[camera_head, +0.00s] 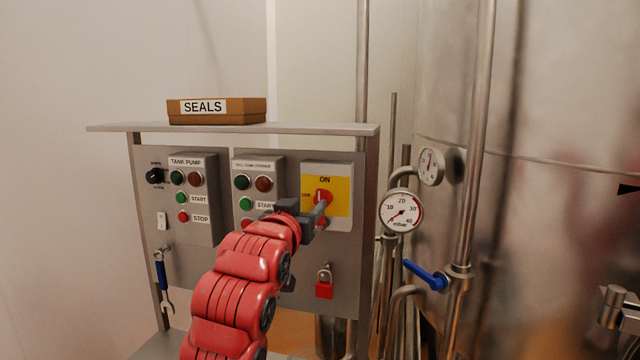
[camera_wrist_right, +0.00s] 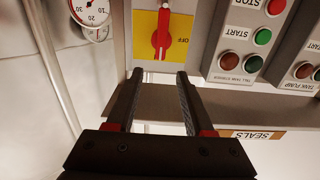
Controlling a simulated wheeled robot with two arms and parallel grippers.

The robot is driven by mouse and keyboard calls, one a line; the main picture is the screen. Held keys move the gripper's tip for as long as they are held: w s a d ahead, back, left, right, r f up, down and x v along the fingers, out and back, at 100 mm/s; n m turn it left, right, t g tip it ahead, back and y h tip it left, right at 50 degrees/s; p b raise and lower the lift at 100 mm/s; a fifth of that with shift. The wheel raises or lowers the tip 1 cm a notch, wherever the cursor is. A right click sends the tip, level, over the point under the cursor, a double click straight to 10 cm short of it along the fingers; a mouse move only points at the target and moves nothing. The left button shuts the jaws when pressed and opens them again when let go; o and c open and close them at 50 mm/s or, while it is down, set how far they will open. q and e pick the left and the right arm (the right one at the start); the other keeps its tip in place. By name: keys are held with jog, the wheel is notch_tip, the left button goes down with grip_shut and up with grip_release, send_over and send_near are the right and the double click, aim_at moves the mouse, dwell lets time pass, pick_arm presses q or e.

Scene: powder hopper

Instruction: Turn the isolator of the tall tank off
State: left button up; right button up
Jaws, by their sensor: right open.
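The isolator is a grey box with a yellow plate (camera_head: 342,184) and a red rotary handle (camera_head: 324,196), at the right of the panel. ON is printed above the handle and OFF at its left. In the wrist view, which is upside down, the red handle (camera_wrist_right: 161,38) stands in line with the vertical, across from the sideways OFF. My right gripper (camera_head: 320,212) is in front of the isolator and hides part of the handle. Its fingers (camera_wrist_right: 159,75) are apart with nothing between them, short of the handle. My left gripper is out of view.
Left of the isolator are the tall tank stirrer box (camera_head: 258,178) and the tank pump box (camera_head: 188,190). A shelf (camera_head: 330,129) with a SEALS box (camera_head: 217,111) runs above. A red padlock (camera_head: 324,289) hangs below. Pipes, gauges (camera_head: 401,211) and a tank (camera_head: 570,130) stand right.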

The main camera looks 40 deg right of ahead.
aim_at(319, 193)
jog(key=p+x, duration=0.3)
jog(key=x, duration=0.6)
jog(key=shift+w+d+r+p, duration=0.15)
jog(key=shift+w+d+p, duration=0.1)
jog(key=shift+p, duration=0.15)
jog(key=shift+w+d, duration=0.25)
jog(key=shift+c, duration=0.3)
grip_shut()
